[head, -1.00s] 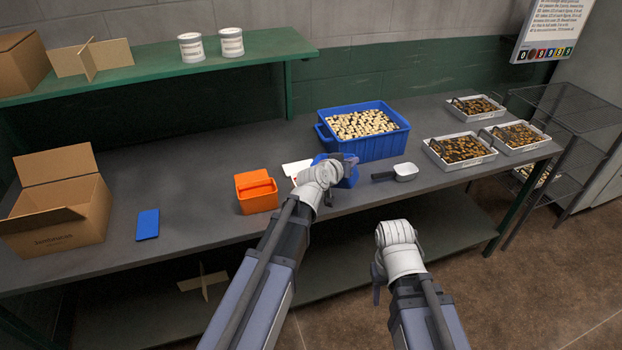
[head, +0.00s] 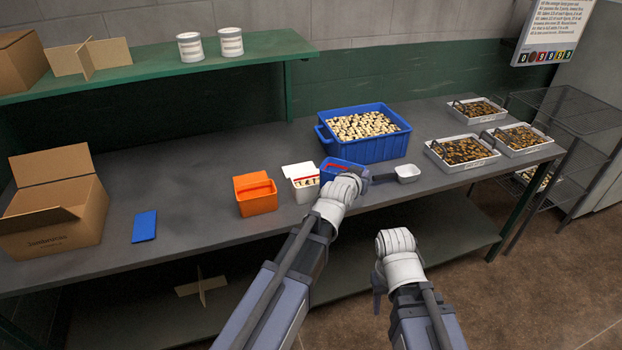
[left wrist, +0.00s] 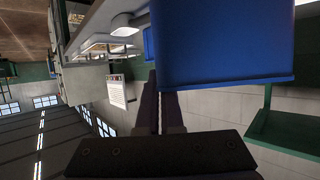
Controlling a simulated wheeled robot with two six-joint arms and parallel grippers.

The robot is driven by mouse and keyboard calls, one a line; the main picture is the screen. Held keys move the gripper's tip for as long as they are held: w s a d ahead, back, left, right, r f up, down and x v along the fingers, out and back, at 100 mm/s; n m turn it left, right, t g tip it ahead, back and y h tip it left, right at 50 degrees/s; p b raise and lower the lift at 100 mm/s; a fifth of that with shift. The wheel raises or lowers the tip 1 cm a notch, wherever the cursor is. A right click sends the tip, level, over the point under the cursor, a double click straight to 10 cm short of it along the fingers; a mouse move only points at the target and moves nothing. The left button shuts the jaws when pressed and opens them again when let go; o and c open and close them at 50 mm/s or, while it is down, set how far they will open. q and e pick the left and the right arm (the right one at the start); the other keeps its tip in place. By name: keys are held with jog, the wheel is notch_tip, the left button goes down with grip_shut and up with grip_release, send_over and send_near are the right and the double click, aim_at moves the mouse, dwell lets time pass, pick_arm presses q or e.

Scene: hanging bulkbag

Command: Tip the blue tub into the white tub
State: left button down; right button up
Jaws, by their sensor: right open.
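The small blue tub (head: 340,163) is near the table's front, beside the white tub, with a red strip along its inside. My left gripper (head: 358,178) is at its right front side and appears shut on its wall. In the left wrist view the blue tub (left wrist: 225,45) fills the upper right, right at the close-set fingers (left wrist: 160,95). Whether it is lifted is hard to tell. The white tub (head: 304,187) stands just left of it, with small pale pieces showing inside. My right gripper (head: 379,287) is open and empty in front of the table.
An orange bin (head: 256,194) stands left of the white tub. A large blue crate (head: 385,148) of pale pieces is behind. A white scoop (head: 407,173) lies to the right, with filled trays (head: 462,165) beyond. A cardboard box (head: 75,225) and blue slab (head: 145,226) are left.

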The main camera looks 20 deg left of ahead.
pick_arm(q)
jog(key=s+d+r+p, duration=0.3)
jog(key=s+d, duration=0.1)
jog(key=shift+s, duration=0.2)
dwell(0.7)
